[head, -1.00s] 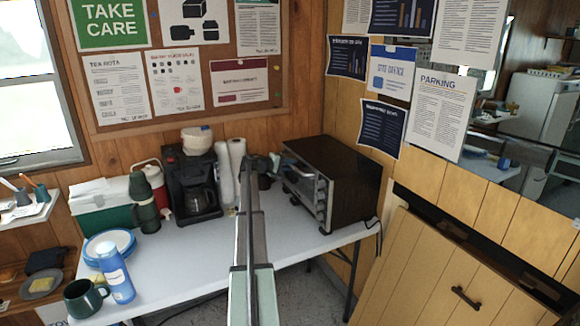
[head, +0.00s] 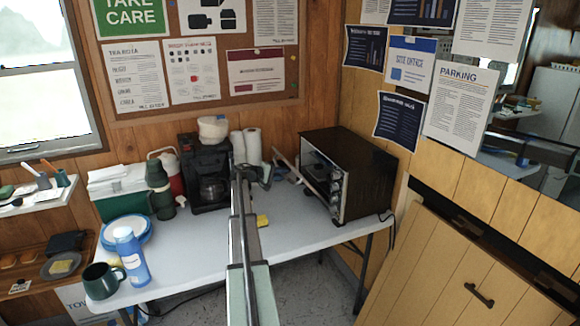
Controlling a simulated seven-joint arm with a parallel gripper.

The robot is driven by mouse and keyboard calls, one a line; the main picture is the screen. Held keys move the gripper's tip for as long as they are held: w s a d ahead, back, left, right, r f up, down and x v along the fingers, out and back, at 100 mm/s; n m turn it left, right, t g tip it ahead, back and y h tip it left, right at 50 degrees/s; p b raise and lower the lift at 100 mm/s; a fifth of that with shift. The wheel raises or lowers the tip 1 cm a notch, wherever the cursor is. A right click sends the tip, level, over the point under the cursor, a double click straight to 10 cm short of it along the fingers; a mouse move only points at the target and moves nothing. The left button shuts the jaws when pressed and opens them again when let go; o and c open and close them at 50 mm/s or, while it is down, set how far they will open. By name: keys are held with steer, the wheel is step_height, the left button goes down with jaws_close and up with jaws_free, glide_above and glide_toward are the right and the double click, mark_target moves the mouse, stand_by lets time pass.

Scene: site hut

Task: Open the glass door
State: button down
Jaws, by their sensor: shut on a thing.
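The dark toaster oven (head: 368,165) stands at the right end of the white table, its front facing left. Its glass door (head: 292,166) shows as a pale slanting edge standing out from the front, so it looks partly open. The oven's control side (head: 338,190) with its knobs shows to the right of the door. My gripper (head: 264,176) is at the far end of my arm, left of the oven, at the door's outer edge. It is shut on the door's handle; the handle itself is mostly hidden by the gripper.
A coffee maker (head: 207,175) and paper rolls (head: 246,147) stand close behind and left of my gripper. A yellow item (head: 262,220) lies on the table (head: 195,245). A blue bottle (head: 131,258), a mug (head: 102,281) and plates (head: 128,228) are at the left end.

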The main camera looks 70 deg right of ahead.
steer(key=f, duration=0.3)
steer(key=w+a+f, duration=0.1)
steer(key=f, duration=0.2)
steer(key=w+a+f, duration=0.1)
steer(key=f, duration=0.1)
steer(key=shift+w+a+f, duration=0.25)
steer(key=shift+f, duration=0.15)
steer(key=shift+w+a+f, duration=0.1)
steer(key=shift+f, duration=1.35)
steer(key=c, duration=1.1)
jaws_free()
steer(key=shift+w+a, duration=0.1)
steer(key=v, duration=1.3)
steer(key=shift+w+a+r, duration=0.15)
steer(key=shift+a+r, duration=0.05)
steer(key=shift+a, duration=0.1)
steer(key=shift+r, duration=0.1)
